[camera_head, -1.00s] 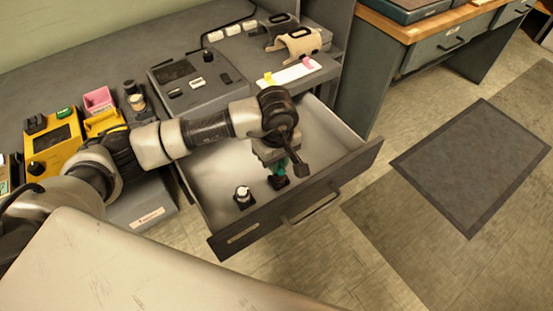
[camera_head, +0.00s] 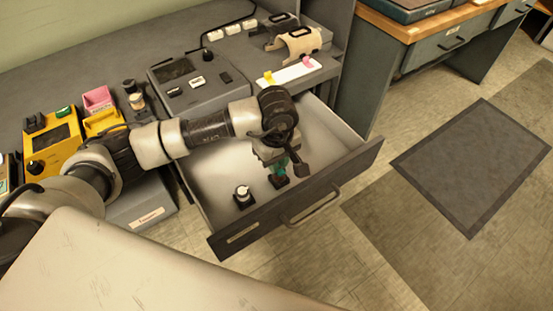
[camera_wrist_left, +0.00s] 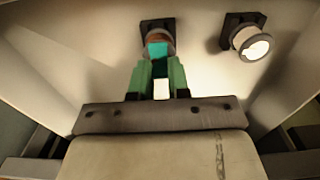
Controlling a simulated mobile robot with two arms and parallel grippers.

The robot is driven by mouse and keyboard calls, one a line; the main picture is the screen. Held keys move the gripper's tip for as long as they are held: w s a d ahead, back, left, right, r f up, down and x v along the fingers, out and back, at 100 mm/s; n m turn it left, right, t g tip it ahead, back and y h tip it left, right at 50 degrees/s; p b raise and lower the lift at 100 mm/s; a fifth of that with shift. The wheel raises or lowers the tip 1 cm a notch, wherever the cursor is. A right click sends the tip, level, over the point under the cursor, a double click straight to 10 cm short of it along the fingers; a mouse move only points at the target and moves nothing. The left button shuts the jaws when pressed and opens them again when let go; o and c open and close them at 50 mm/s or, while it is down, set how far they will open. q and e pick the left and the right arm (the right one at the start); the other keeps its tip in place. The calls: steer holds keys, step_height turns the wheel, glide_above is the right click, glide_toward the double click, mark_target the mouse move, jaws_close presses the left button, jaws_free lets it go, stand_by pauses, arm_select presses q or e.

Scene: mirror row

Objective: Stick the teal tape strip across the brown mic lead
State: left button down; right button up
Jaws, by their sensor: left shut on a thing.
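My left gripper (camera_head: 279,168) reaches down into the open drawer (camera_head: 215,170). Its green fingers (camera_wrist_left: 161,75) are shut on the teal tape strip (camera_wrist_left: 157,49), which shows at the fingertips in the left wrist view. Just beyond the strip is a rounded brownish piece (camera_wrist_left: 161,35) on a dark square base (camera_wrist_left: 157,23). I cannot tell whether the strip touches it, or whether this brown piece is part of the mic lead. No brown lead shows clearly elsewhere. My right gripper is not in view.
A second dark-based holder with a white round top (camera_head: 243,192) stands in the drawer; it also shows in the left wrist view (camera_wrist_left: 254,43). The drawer walls surround my gripper. A grey device (camera_head: 195,82) and yellow unit (camera_head: 50,145) stand on the desk.

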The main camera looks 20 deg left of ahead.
arm_select(q)
steer(key=c, duration=1)
jaws_free()
steer(key=shift+f, duration=0.1)
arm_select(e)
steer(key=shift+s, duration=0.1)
arm_select(q)
step_height(320, 180, up, 11)
steer(key=shift+p, duration=0.3)
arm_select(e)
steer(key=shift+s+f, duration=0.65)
arm_select(q)
steer(key=shift+c, duration=0.5)
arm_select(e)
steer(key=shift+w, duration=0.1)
